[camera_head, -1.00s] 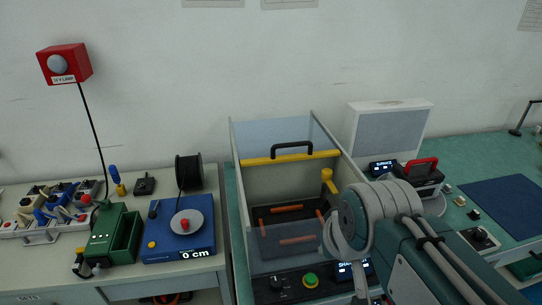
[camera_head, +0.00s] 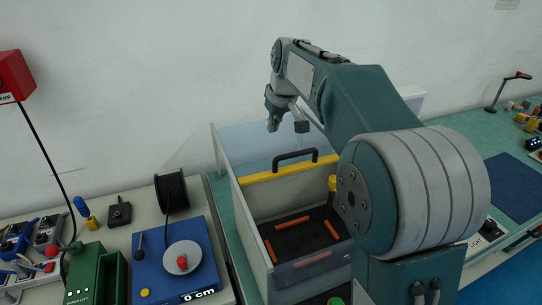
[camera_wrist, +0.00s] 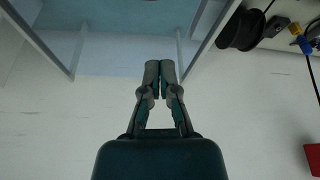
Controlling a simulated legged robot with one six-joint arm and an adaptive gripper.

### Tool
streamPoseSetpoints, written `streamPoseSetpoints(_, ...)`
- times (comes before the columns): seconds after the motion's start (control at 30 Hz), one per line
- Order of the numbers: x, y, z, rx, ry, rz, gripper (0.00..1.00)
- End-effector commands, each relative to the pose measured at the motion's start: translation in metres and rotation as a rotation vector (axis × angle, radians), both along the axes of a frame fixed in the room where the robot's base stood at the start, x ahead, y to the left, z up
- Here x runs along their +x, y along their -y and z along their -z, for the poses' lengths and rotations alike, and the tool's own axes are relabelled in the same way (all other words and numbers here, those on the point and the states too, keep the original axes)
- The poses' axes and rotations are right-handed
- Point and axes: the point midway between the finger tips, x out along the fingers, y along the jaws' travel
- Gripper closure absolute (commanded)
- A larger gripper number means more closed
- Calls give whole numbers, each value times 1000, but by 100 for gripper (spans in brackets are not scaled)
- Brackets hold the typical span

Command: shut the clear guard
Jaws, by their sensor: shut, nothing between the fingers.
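The clear guard's yellow bar (camera_head: 288,173) with a black handle (camera_head: 295,156) crosses the open-topped clear-walled box; the guard's exact position is hard to tell. The box floor with orange strips shows below the bar. My gripper (camera_head: 272,125) is above the back of the box, beyond and above the handle, pointing down and apart from it. In the wrist view the fingertips (camera_wrist: 159,66) are together with nothing between them. Clear panels (camera_wrist: 115,45) show beyond them. My arm hides the box's right side and part of its front.
A blue unit with a disc (camera_head: 175,260) and a black spool (camera_head: 171,190) stand left of the box. A red lamp box (camera_head: 14,76) is on the wall. A blue mat (camera_head: 513,187) lies on the right bench. The wall behind is bare.

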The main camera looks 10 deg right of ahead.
Motion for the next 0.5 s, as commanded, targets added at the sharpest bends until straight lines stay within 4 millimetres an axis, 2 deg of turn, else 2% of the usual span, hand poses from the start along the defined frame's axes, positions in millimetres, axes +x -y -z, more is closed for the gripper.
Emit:
streamPoseSetpoints(0.23,12,-9,14,-4,-5,-14,100)
streamPoseSetpoints(0.5,26,-14,59,-4,-7,-13,100)
